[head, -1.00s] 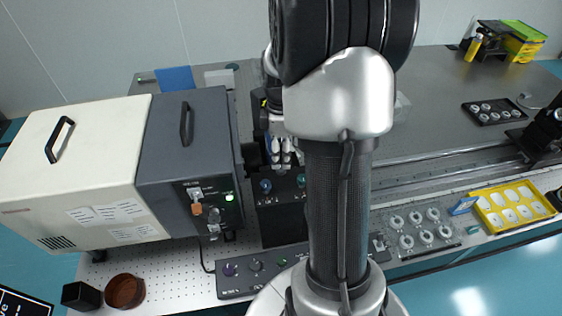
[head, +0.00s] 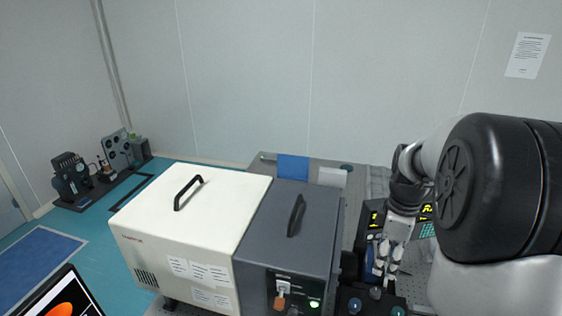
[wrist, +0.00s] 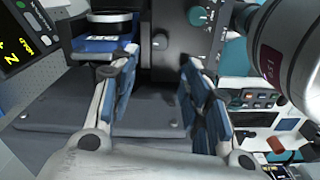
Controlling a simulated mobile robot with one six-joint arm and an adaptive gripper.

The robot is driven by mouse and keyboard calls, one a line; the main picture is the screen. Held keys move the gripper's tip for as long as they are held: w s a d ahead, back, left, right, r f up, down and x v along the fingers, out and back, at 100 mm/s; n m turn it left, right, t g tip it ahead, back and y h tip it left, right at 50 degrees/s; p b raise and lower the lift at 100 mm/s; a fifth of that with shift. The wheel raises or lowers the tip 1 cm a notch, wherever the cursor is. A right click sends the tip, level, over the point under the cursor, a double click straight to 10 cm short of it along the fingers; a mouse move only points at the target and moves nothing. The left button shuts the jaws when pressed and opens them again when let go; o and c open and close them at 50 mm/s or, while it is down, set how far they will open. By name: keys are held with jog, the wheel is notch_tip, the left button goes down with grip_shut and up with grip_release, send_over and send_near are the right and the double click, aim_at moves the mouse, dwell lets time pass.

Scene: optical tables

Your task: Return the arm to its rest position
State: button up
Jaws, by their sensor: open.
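My gripper (head: 386,262) hangs fingers-down beside the dark grey unit's right side in the head view, above dark equipment with knobs. In the wrist view, the two blue-padded fingers of my gripper (wrist: 165,92) are apart, with nothing between them. A dark flat surface and the dark face of a device lie beyond the fingers. My arm (head: 470,190) is bent at the right of the head view and hides much of the table behind it.
A white box (head: 185,225) and a dark grey unit (head: 285,235), both with top handles, stand close left of my gripper. An instrument with a lit yellow display (wrist: 14,45) is near the fingers. Open floor (head: 100,230) lies at left; a pale wall (head: 250,80) is behind.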

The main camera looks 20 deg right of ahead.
jog(key=s+a+r+m+t+b, duration=0.1)
jog(key=s+a+m+b, duration=0.2)
jog(key=a, duration=0.5)
jog(key=s+a+r+m+t+b, duration=0.1)
jog(key=s+a+m+b, duration=0.2)
jog(key=a, duration=0.5)
jog(key=s+a+f+m+t+b, duration=0.2)
jog(key=s+a+f+b, duration=0.3)
jog(key=s, duration=0.4)
jog(key=a+m+b, duration=0.1)
jog(key=a, duration=0.1)
jog(key=shift+a+f+m+t, duration=0.25)
jog(key=shift+a+m+t, duration=0.05)
jog(key=shift+a, duration=0.05)
